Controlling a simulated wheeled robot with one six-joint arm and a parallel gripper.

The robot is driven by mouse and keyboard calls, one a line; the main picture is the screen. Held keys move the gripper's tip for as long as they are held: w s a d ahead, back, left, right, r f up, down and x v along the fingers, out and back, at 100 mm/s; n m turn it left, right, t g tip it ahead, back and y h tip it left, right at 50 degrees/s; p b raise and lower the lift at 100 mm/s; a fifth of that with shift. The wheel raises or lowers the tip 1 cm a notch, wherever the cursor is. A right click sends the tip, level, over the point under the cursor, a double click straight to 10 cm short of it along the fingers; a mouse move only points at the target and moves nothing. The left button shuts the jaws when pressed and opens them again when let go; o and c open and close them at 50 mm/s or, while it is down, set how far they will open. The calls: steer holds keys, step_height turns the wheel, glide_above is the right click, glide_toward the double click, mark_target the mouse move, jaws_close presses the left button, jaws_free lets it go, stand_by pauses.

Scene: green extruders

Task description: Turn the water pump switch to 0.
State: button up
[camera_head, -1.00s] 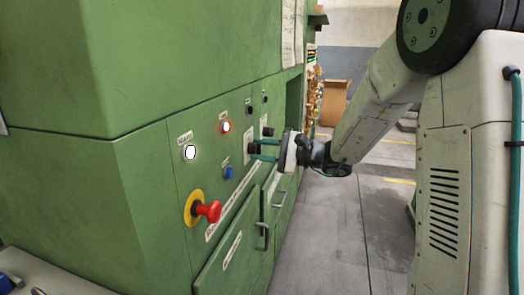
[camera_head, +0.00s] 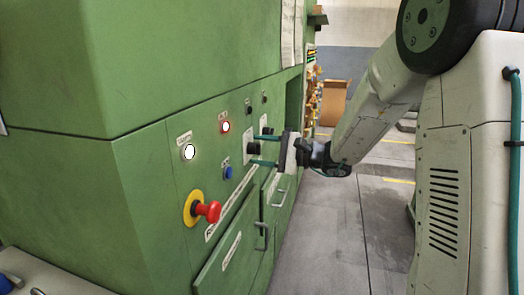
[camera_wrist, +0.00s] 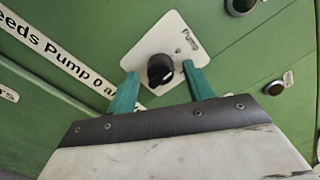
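The water pump switch is a black round knob (camera_wrist: 160,69) on a white plate marked "Pump" (camera_wrist: 172,42) in the wrist view. In the head view the knob (camera_head: 253,148) sits on the green panel. My gripper (camera_wrist: 159,70) is open, with one teal finger on each side of the knob. Gaps show between the knob and both fingers. My gripper also shows in the head view (camera_head: 260,149), facing the panel.
A red emergency button (camera_head: 207,211) on a yellow ring sticks out at the lower left of the panel. A lit white button (camera_head: 189,152), a lit red-ringed button (camera_head: 225,127) and a blue button (camera_head: 228,172) are nearby. Drawer handles (camera_head: 262,237) stick out below.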

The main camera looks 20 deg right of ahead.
steer(key=v, duration=0.7)
steer(key=shift+s+d, duration=0.25)
steer(key=shift+d, duration=0.05)
steer(key=s+a+f+n+g+h, duration=0.3)
steer(key=s+g, duration=0.3)
steer(key=s, duration=0.4)
steer(key=s+a+f+n+g+h, duration=0.25)
steer(key=s+a+g, duration=0.2)
steer(key=s, duration=0.45)
steer(key=s+d+r+n+h, duration=0.1)
steer(key=s+d+n+h, duration=0.1)
steer(key=s, duration=0.5)
steer(key=s+d+r+n+t+h, duration=0.1)
steer(key=s+d+r+n+h, duration=0.1)
steer(key=s+n+h, duration=0.3)
steer(key=shift+s+h, duration=1.05)
steer(key=shift+s, duration=0.2)
